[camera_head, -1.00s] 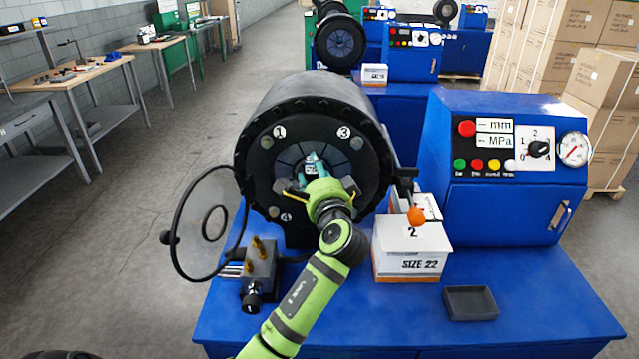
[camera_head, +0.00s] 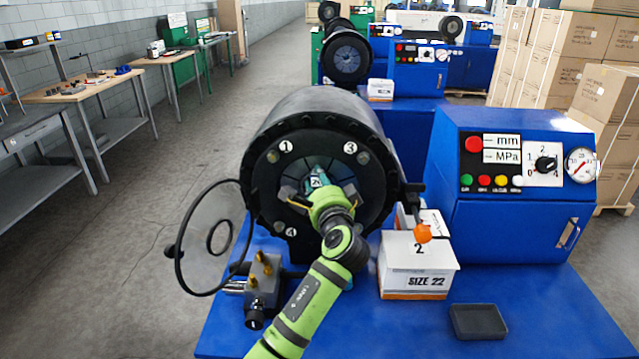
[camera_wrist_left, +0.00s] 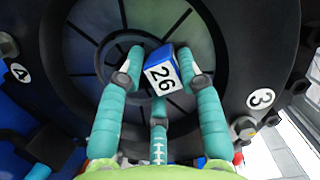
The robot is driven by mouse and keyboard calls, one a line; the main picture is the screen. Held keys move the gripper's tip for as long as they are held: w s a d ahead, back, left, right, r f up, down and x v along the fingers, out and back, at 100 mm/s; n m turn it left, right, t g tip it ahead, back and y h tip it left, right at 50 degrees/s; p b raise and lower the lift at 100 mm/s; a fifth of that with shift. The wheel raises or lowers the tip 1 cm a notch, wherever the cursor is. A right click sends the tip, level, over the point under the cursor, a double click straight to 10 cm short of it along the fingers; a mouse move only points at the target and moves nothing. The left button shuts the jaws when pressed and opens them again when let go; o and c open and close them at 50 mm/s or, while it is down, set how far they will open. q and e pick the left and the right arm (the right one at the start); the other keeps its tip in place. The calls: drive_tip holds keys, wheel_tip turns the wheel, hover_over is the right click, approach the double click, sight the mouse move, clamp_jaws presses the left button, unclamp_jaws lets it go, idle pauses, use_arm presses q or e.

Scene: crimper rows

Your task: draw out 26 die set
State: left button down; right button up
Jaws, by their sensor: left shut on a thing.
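The crimper head (camera_head: 320,105) is a large black drum with numbered marks around a round face of grey die segments. In the head view my left arm reaches to the middle of that face, and its gripper (camera_head: 318,184) is in front of the die opening. In the left wrist view the teal fingers of my left gripper (camera_wrist_left: 161,68) are shut on the 26 die set (camera_wrist_left: 162,75), a blue piece with a white label reading 26. The fingers hide part of it, and I cannot tell how deep it sits in the opening. My right gripper is out of view.
A SIZE 22 box (camera_head: 415,268) stands right of the drum, below an orange knob (camera_head: 423,233). A dark empty tray (camera_head: 478,321) lies on the blue bench. A clear round guard (camera_head: 213,238) hangs open at left, beside a block with brass fittings (camera_head: 263,283).

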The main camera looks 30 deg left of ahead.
use_arm(q)
drive_tip(key=shift+s+d+r, duration=0.15)
drive_tip(key=shift+s+r, duration=0.15)
drive_tip(key=shift+r, duration=0.15)
drive_tip(key=shift+s+d+p, duration=0.35)
drive_tip(key=shift+s+p, duration=0.1)
drive_tip(key=shift+s, duration=0.1)
drive_tip(key=shift+s+d+p, duration=0.25)
drive_tip(key=shift+s+d, duration=0.2)
drive_tip(key=shift+s, duration=0.25)
drive_tip(key=shift+s+d+p, duration=0.25)
drive_tip(key=shift+s+d, duration=0.15)
drive_tip(key=shift+s, duration=0.3)
drive_tip(key=shift+s+d+p, duration=0.25)
drive_tip(key=shift+s+d, duration=0.25)
drive_tip(key=shift+s, duration=0.35)
drive_tip(key=shift+s+d+p, duration=0.2)
drive_tip(key=shift+s+d, duration=0.3)
drive_tip(key=shift+s, duration=0.35)
drive_tip(key=shift+f, duration=0.1)
